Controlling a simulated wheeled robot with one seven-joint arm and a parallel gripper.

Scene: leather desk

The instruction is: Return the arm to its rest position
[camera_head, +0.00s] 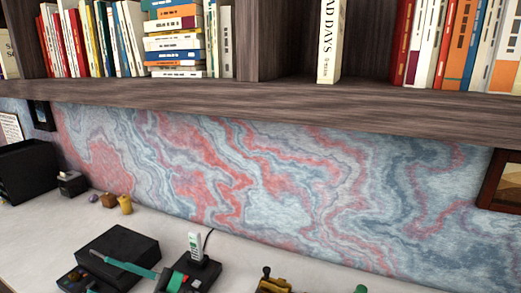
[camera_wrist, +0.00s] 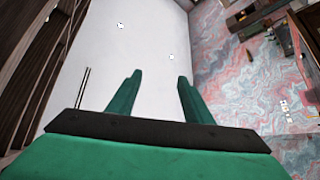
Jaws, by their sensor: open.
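My gripper (camera_wrist: 160,85) shows in the wrist view, with its two green fingers spread apart and nothing between them. Behind the fingers is a plain pale surface (camera_wrist: 155,50). In the head view I cannot make out the gripper for certain.
A wooden shelf (camera_head: 250,100) with rows of books spans the head view above a marbled wall (camera_head: 270,180). On the white desk (camera_head: 60,225) below stand a black box (camera_head: 28,170), small figures (camera_head: 125,204), a dark case (camera_head: 118,252) and a white handset (camera_head: 195,247). Bare desk shows at left.

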